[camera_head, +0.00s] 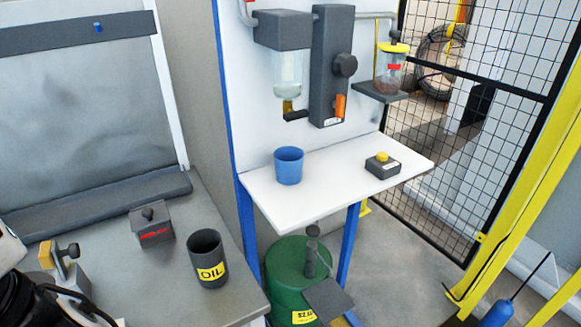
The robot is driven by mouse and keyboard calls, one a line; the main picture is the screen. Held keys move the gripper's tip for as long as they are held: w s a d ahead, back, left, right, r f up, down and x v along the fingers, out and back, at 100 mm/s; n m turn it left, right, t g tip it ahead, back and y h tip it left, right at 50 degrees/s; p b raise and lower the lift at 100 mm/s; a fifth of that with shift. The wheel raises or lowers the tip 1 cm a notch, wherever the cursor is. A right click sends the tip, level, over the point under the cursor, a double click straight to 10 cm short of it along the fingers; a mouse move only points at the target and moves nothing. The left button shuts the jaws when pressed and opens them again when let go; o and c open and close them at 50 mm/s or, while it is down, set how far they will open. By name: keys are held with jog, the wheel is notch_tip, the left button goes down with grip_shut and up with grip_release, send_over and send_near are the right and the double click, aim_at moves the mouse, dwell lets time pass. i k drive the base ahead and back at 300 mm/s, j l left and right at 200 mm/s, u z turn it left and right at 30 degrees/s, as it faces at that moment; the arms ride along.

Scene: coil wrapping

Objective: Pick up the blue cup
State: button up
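The blue cup (289,167) stands upright on the white shelf (330,196), near its left side and close to the back panel. Its open rim faces up, and nothing touches it apart from the shelf. My gripper does not show in the head view, so its opening and its distance from the cup cannot be seen.
A grey box with a yellow button (382,165) sits right of the cup. A dispenser (285,60) hangs above it. A dark oil can (207,260) stands on the grey bench (215,295) at left. A green drum (290,278) is below the shelf. The shelf's middle is clear.

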aim_at(289, 166)
jog(key=i+l, duration=0.1)
jog(key=l, duration=0.25)
jog(key=i+l, duration=0.15)
jog(key=l, duration=0.25)
jog(key=i+l, duration=0.1)
jog(key=l, duration=0.25)
jog(key=i+l, duration=0.1)
jog(key=l, duration=0.25)
jog(key=i, duration=0.45)
